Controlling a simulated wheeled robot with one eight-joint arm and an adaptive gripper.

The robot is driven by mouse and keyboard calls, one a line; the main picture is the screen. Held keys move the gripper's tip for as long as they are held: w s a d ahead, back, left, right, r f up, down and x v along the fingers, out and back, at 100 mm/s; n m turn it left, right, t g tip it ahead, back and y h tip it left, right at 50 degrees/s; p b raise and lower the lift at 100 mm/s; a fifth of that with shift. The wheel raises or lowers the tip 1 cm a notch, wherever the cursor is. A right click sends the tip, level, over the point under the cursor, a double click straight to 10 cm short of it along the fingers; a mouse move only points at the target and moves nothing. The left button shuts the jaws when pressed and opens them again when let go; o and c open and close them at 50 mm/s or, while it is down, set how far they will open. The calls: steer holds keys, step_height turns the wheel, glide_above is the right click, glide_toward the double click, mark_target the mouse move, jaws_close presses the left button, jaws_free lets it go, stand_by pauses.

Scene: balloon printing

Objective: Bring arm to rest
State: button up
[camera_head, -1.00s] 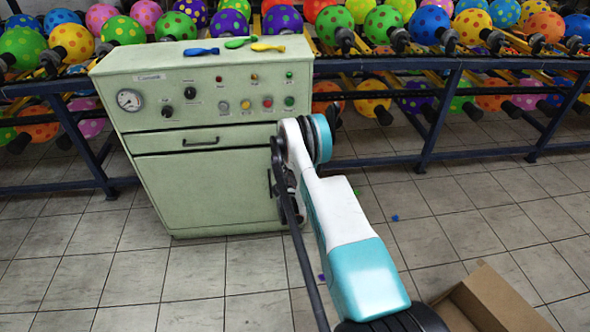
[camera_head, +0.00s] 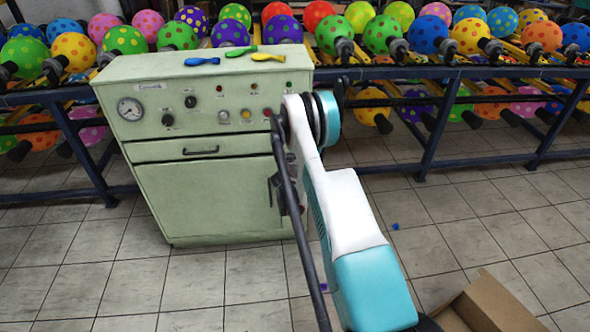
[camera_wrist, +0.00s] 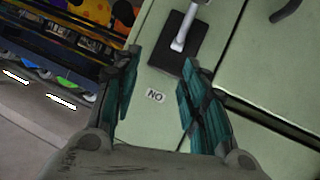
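My gripper (camera_wrist: 160,58) shows in the wrist view with its two teal-padded fingers apart and nothing between them. Beyond the fingers is a green panel with a metal lever (camera_wrist: 180,32) on a black plate (camera_wrist: 170,58). A small white label (camera_wrist: 155,96) reads "ON" upside down. In the head view my white and teal arm (camera_head: 345,205) reaches toward the right side of the pale green control cabinet (camera_head: 205,150). My gripper cannot be made out clearly there, behind the arm links.
Three deflated balloons, blue (camera_head: 202,61), green (camera_head: 241,52) and yellow (camera_head: 268,58), lie on the cabinet top. Behind it, blue racks (camera_head: 440,120) carry several dotted balloons. An open cardboard box (camera_head: 495,300) sits at the lower right. Tiled floor (camera_head: 460,230) lies between.

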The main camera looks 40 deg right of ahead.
steer(key=shift+r, duration=0.5)
steer(key=a+r+n+y, duration=0.1)
steer(key=a+r, duration=0.4)
steer(key=r, duration=0.4)
steer(key=a+r+y, duration=0.1)
steer(key=a+r, duration=0.3)
steer(key=r, duration=0.4)
steer(key=s+a+r+n+y, duration=0.1)
steer(key=s+a+r, duration=0.3)
steer(key=a+r, duration=0.25)
steer(key=s+a+r+y, duration=0.1)
steer(key=s+a+r, duration=0.35)
steer(key=r, duration=0.25)
steer(key=s+a+r+n+g+y, duration=0.1)
steer(key=s+a+r, duration=0.2)
steer(key=s+a, duration=0.3)
steer(key=s+a+r+n+y, duration=0.1)
steer(key=s+a+r, duration=0.2)
steer(key=s+a, duration=0.3)
steer(key=s+a+f+n+y, duration=0.1)
steer(key=s+a, duration=0.3)
steer(key=s, duration=0.5)
steer(key=s+a+f+n+y, duration=0.1)
steer(key=s+a+f+y, duration=0.1)
steer(key=s+a, duration=0.3)
steer(key=s, duration=0.4)
steer(key=shift+s+n+g+y, duration=0.2)
steer(key=shift+n+g+y, duration=0.1)
steer(key=shift+g, duration=0.1)
steer(key=shift+a, duration=0.1)
